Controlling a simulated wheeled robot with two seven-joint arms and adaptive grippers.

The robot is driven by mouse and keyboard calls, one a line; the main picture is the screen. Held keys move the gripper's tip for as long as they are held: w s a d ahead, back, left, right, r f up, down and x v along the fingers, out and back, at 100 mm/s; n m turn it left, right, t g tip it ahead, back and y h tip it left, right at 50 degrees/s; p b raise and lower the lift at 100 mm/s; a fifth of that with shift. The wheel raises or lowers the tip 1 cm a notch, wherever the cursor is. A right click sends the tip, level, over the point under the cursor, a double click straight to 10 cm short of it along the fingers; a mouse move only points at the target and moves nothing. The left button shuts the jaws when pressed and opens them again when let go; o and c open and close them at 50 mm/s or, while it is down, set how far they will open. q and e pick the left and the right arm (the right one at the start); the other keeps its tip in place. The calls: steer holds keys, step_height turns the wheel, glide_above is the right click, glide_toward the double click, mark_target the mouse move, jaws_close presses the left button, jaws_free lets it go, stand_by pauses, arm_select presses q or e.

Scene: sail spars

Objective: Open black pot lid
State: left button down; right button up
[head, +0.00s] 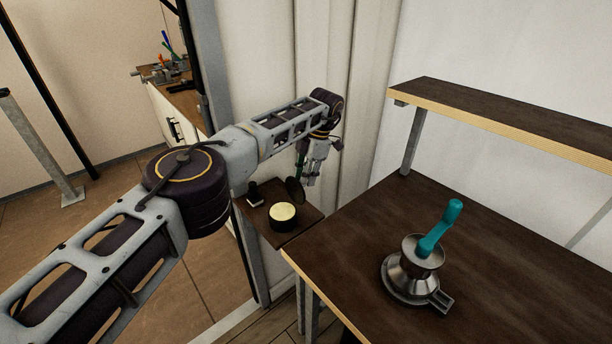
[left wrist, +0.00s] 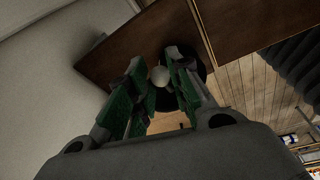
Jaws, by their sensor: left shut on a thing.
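The black pot (head: 283,223) stands on a small dark wooden shelf and shows a pale, cream-coloured round top. A dark round lid (head: 295,190) hangs tilted just above and behind the pot, apart from it, under my left gripper (head: 311,180). In the left wrist view, my left gripper (left wrist: 158,88) is shut on the lid's pale round knob (left wrist: 160,76), and the black lid (left wrist: 160,100) shows partly behind the fingers. The fingers hide part of the lid there. My right gripper is in neither view.
The small shelf (head: 306,217) also holds a small black-and-white item (head: 255,195). A larger dark table (head: 350,240) at the right bears a metal grinder-like device (head: 408,278) with a teal handle. A raised shelf (head: 500,117) is above it. A pale curtain or panel wall (head: 320,60) stands close behind my gripper.

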arm_select(q)
steer(key=shift+s+f, duration=0.15)
steer(key=shift+f, duration=0.3)
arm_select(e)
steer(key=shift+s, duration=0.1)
arm_select(q)
steer(key=shift+a, duration=0.1)
steer(key=c, duration=1.6)
jaws_free()
steer(key=shift+c, duration=0.2)
steer(key=shift+o, duration=0.6)
steer(key=shift+a, duration=0.1)
steer(key=shift+r, duration=0.25)
step_height(320, 180, up, 10)
steer(key=shift+f, duration=0.2)
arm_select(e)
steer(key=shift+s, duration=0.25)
arm_select(q)
steer(key=shift+w, duration=0.2)
steer(key=shift+s, duration=0.1)
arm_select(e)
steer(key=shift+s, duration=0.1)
